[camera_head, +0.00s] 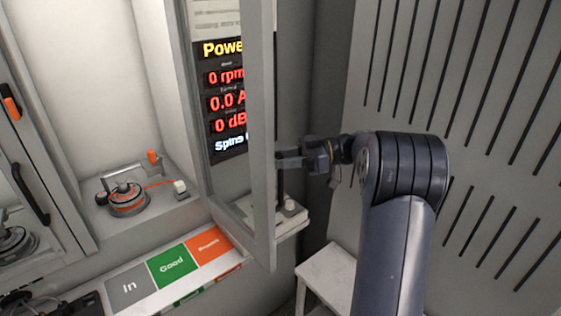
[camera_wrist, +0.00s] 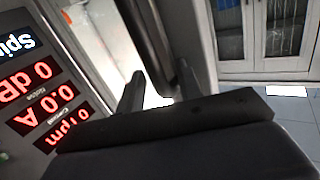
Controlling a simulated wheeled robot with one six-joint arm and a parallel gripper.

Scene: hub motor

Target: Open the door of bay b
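A framed glass door (camera_head: 260,130) stands swung out from the cabinet, seen nearly edge-on in the head view. Left of it, a bay (camera_head: 110,75) is open at the front, with a grey and orange hub motor (camera_head: 127,200) on its floor. I cannot read a bay letter. A dark upright handle (camera_head: 281,185) is on the door's right side. My gripper (camera_head: 285,158) is at this handle. In the wrist view, the handle (camera_wrist: 150,40) runs between the two fingers of my gripper (camera_wrist: 160,85), with a gap showing beside it.
A display panel (camera_head: 227,100) with red digits shows through the glass. Another closed bay with a black handle (camera_head: 30,193) is at the far left. Coloured mats (camera_head: 172,263) lie on the front ledge. A white stool (camera_head: 328,275) and slatted wall (camera_head: 460,80) are on the right.

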